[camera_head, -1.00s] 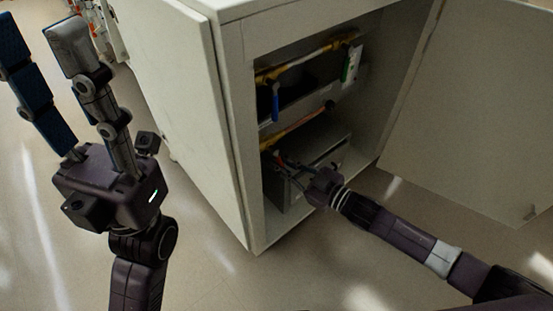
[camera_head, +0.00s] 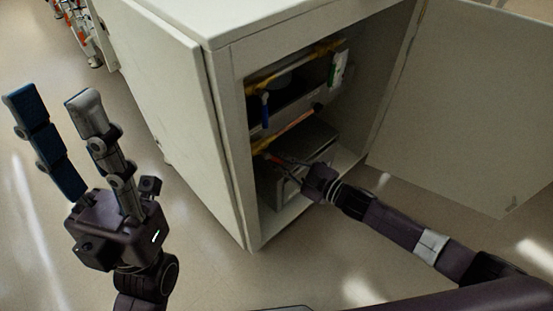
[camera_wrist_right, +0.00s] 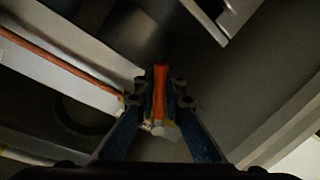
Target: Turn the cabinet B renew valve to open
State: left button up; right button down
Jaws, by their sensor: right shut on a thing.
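The open cabinet (camera_head: 228,110) holds two yellow-fitted pipe runs, one above the other. A blue valve handle (camera_head: 265,110) hangs down from the upper run. My right gripper (camera_head: 280,160) reaches into the cabinet at the lower run. In the right wrist view its two fingers are shut on an orange-red valve handle (camera_wrist_right: 160,88), one on each side. The handle is mostly hidden by the gripper in the head view. No label naming the valve is readable. My left gripper (camera_head: 52,96) is open and empty, outside the cabinet at the left.
The other door (camera_head: 465,100) is swung wide at the right. A grey box (camera_head: 318,145) sits on the cabinet floor beside my right gripper. Open floor (camera_head: 215,270) lies in front.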

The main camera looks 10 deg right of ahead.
jog(key=c, duration=2)
grip_release()
jog(key=shift+s+d, duration=0.1)
jog(key=shift+s, duration=0.05)
jog(key=v, duration=1.1)
jog(key=shift+s+d, duration=0.25)
jog(key=shift+d, duration=0.05)
